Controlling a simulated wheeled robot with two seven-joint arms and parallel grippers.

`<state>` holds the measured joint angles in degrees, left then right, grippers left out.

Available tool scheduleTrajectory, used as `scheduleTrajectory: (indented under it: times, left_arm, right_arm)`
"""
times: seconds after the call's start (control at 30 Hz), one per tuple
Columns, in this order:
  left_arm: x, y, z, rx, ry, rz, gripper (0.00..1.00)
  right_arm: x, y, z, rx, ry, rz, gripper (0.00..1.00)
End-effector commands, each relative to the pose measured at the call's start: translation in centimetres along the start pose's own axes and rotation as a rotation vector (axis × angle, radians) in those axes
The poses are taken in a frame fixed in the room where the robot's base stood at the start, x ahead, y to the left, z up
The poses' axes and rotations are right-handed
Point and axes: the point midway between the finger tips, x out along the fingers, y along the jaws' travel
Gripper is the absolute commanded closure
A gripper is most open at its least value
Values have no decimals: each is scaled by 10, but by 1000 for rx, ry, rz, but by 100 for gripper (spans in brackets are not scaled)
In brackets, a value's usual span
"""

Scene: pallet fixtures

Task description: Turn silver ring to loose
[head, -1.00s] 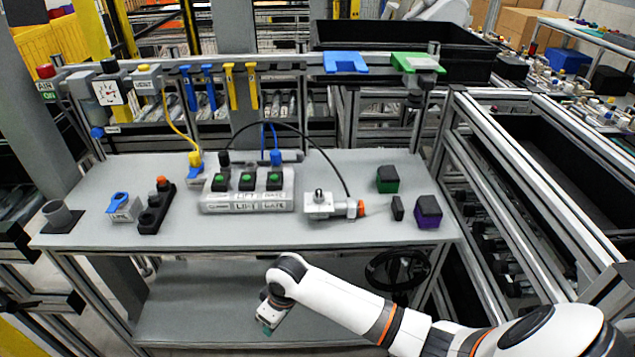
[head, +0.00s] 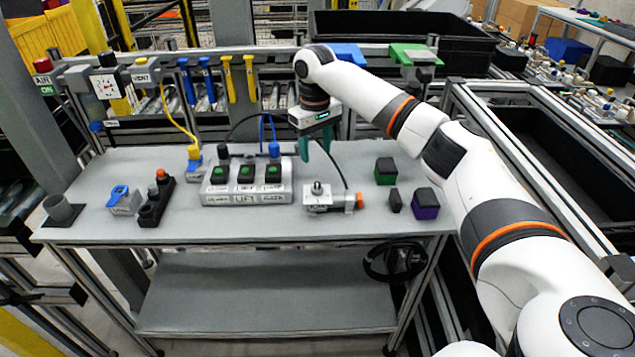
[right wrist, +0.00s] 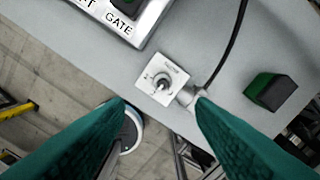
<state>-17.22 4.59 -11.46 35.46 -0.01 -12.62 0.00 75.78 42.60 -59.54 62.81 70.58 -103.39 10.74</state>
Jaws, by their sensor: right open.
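A small pale grey block (head: 331,206) with a dark-tipped post stands on the grey bench top, right of the button box. A silver ring-like collar (right wrist: 163,88) surrounds the post in the right wrist view. The block's label is too small to read. A silver fitting (right wrist: 187,97) on its side is partly covered by a finger. My right gripper (head: 316,150) points down with its teal fingers apart, above the bench and behind the block in the head view. My left gripper is out of view.
The three-button box (head: 247,197) stands left of the block. A black cable arches down to the block. The bench's front strip is clear.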

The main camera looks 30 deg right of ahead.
Motion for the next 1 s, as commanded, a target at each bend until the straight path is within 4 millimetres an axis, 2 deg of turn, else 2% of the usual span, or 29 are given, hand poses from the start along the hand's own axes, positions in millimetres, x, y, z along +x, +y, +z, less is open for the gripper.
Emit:
scheduleTrajectory:
  times: [0.07, 0.17, 0.5, 0.7, 1.0]
  left_arm:
    - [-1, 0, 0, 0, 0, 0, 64]
    - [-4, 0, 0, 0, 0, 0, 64]
    - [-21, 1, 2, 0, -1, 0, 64]
    - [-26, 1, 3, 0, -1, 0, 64]
    - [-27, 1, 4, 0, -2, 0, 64]
  right_arm:
    - [-4, -6, 0, 17, -1, 5, 50]
    - [5, -6, 0, 20, 0, 5, 50]
    - [70, -5, 0, 17, 1, 5, 50]
    - [100, -4, 0, 16, -1, 5, 50]
    - [113, -5, 1, 16, -4, 5, 50]
